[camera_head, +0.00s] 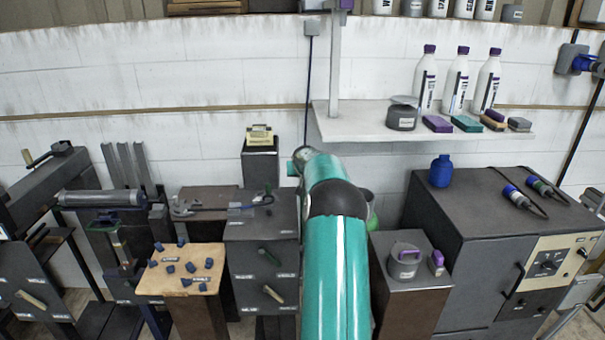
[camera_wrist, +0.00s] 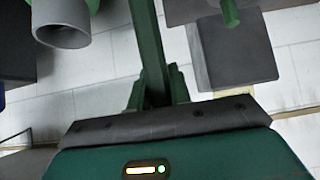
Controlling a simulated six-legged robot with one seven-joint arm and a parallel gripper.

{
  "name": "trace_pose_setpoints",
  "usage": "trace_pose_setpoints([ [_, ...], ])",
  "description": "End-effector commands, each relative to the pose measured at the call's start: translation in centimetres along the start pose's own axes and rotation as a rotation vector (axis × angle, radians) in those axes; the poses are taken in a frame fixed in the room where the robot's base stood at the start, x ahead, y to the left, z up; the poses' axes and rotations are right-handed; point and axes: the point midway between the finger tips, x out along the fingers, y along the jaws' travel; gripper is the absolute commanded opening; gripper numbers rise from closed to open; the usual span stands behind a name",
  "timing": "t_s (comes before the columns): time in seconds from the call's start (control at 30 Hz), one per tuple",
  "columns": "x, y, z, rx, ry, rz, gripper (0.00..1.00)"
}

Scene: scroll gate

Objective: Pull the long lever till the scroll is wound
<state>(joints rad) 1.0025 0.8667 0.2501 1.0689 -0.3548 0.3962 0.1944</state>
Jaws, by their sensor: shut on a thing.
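In the wrist view my gripper (camera_wrist: 157,88) is shut on a long dark green bar (camera_wrist: 147,40), seemingly the lever. The bar runs from between the fingers to the top edge of the picture. In the head view my teal arm reaches forward over the middle, and its gripper is hidden behind the arm. A dark grey roller (camera_head: 100,198) lies level on a stand at the left; I cannot tell whether it is the scroll. How far any scroll is wound does not show.
A grey cabinet (camera_head: 262,232) with two handles stands left of my arm. A tan-topped stand (camera_head: 160,283) holds several small blue pieces. A low stand with a grey pot (camera_head: 404,260) and a large dark cabinet (camera_head: 465,262) stand right. A wall shelf (camera_head: 350,125) overhangs behind.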

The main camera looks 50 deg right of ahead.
Motion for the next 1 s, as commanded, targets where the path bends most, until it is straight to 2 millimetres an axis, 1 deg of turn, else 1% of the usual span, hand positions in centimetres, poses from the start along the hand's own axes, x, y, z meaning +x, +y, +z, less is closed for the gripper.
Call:
trace_pose_setpoints([
  [0.67,-0.27,0.09,0.33,0.000,-0.014,0.001,0.00],
  [0.7,-0.26,0.09,0.30,0.000,-0.013,0.001,0.26],
  [0.77,-0.24,0.08,0.28,0.000,-0.014,0.001,0.38],
  [0.8,-0.23,0.07,0.28,0.000,-0.014,0.001,0.42],
  [1.0,-0.16,0.05,0.24,0.000,-0.016,0.001,0.42],
])
